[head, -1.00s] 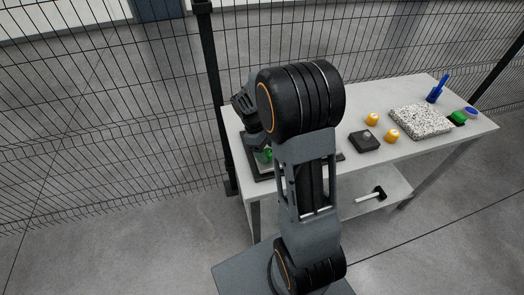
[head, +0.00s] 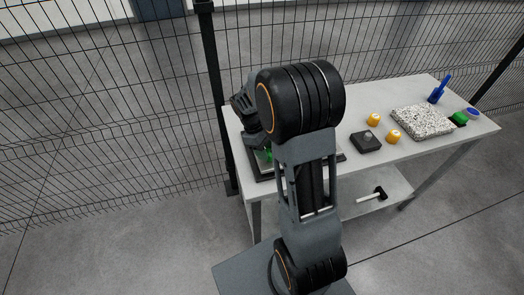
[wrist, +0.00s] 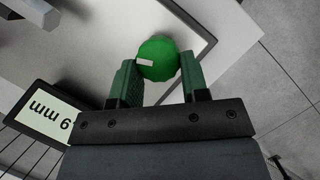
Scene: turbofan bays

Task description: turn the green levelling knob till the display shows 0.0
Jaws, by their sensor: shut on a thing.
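The green levelling knob (wrist: 158,50) is a round, ribbed knob with a small white mark, in the upper middle of the wrist view. My gripper (wrist: 158,66) is shut on it, with one green-padded finger at each side. In the head view a bit of green (head: 268,155) shows beside my arm, which hides most of the knob and the gripper. The display (wrist: 45,118) is a dark-framed panel at the lower left of the wrist view. Its text is upside down and partly cut off; I make out "mm" and one digit, not the full reading.
On the table (head: 375,100) to the right are a dark block (head: 365,142), yellow-orange pieces (head: 374,119), a speckled slab (head: 422,121), a blue tool (head: 437,93) and a green item (head: 458,118). A hammer (head: 374,195) lies on the lower shelf. A mesh fence (head: 110,100) stands behind.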

